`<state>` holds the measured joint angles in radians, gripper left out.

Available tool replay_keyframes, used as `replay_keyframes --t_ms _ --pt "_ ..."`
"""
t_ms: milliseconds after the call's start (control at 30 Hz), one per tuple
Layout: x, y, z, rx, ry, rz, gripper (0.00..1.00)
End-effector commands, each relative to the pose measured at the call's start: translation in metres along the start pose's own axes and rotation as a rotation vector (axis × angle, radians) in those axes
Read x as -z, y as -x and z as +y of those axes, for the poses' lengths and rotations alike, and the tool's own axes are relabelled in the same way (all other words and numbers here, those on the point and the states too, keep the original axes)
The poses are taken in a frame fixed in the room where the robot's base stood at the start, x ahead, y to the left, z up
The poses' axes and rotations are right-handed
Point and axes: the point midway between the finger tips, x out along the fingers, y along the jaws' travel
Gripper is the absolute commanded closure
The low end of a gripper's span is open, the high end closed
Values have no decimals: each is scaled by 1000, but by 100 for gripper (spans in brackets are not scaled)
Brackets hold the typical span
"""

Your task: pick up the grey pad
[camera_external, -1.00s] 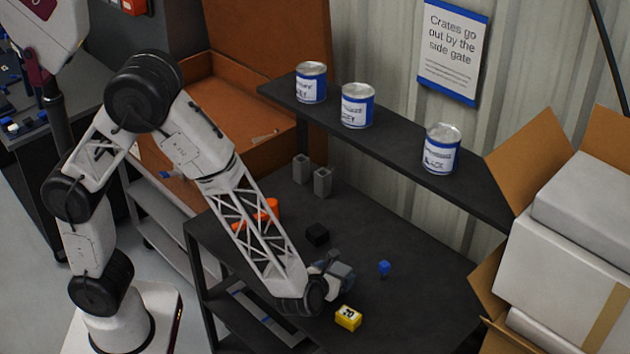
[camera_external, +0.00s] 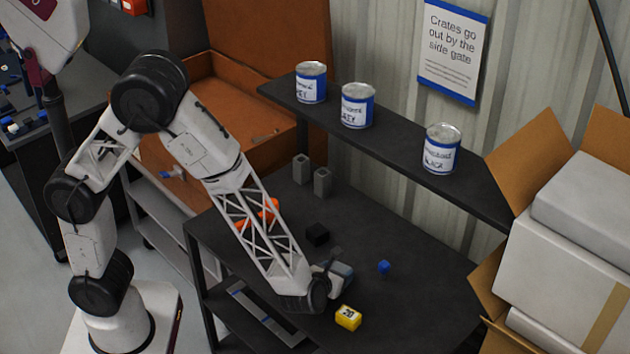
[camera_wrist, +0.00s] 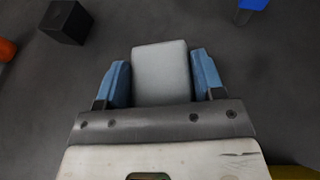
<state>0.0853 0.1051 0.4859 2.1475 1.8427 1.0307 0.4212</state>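The grey pad (camera_wrist: 161,72) is a pale block with rounded edges, between the two blue fingers of my gripper (camera_wrist: 161,80) in the wrist view. The fingers lie close along its left and right sides, with almost no gap, and appear shut on it. In the external view my gripper (camera_external: 338,270) is low over the dark table, and the pad (camera_external: 343,270) shows only partly beside the fingers. Whether the pad touches the table is not clear.
A yellow block (camera_external: 348,318) marked 20 lies just in front of my gripper. A black cube (camera_external: 317,234) and a blue block (camera_external: 384,268) are nearby. Two grey blocks (camera_external: 322,182) stand farther back, and orange things (camera_external: 268,211) lie behind my arm. A shelf (camera_external: 400,152) carries cans.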

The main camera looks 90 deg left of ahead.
Motion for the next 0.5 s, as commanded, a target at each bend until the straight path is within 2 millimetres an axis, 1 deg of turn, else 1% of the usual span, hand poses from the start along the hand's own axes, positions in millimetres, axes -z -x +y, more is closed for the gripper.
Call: replay_keyframes --t_ms 33,100,167,500 --pt "0 0 0 0 0 0 46" --pt "0 0 0 0 0 0 57" --pt "0 0 0 0 0 0 65" --pt "-2 1 0 0 1 0 65"
